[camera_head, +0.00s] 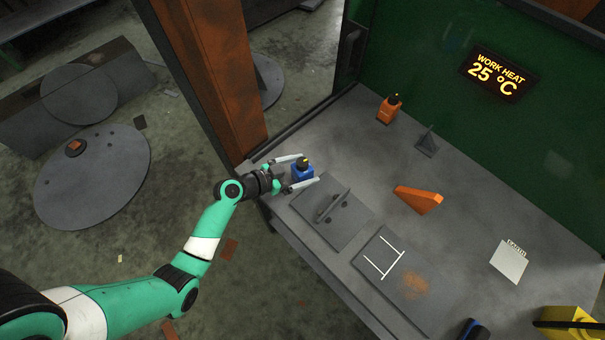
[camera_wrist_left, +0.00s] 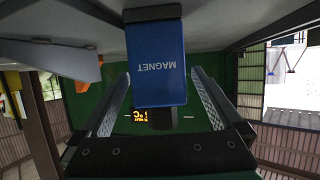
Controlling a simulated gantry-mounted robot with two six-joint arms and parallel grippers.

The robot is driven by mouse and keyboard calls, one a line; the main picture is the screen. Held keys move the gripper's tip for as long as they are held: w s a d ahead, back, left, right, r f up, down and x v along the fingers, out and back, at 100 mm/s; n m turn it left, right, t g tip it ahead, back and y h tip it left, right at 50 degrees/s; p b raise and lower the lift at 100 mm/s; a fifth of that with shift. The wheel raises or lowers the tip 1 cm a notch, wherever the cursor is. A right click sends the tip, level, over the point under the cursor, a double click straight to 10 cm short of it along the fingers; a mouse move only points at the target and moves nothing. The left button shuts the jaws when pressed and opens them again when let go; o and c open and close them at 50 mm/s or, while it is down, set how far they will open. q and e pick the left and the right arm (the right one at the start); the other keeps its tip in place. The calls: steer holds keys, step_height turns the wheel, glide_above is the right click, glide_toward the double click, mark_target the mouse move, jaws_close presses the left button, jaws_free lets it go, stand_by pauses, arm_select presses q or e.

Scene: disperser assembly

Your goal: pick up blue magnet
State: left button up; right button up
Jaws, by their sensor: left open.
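The blue magnet (camera_head: 302,171) is a small blue block with a dark top and a yellow mark. It stands upright near the table's left corner. In the left wrist view the magnet (camera_wrist_left: 157,62) shows large, with "MAGNET" lettered on its face. My left gripper (camera_head: 304,171) is open, with one finger on each side of the magnet. In the wrist view the left gripper (camera_wrist_left: 160,88) has a visible gap between each finger and the block. My right gripper is not in view.
A grey plate with a handle (camera_head: 320,214) lies close to the magnet. An orange bottle-like block (camera_head: 389,109), a grey pointed piece (camera_head: 427,142) and an orange wedge (camera_head: 418,199) stand farther back. A rusty post (camera_head: 215,80) rises beside the table's left corner.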

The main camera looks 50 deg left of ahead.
arm_select(q)
jaws_close()
steer(key=shift+r, duration=0.1)
stand_by(0.7)
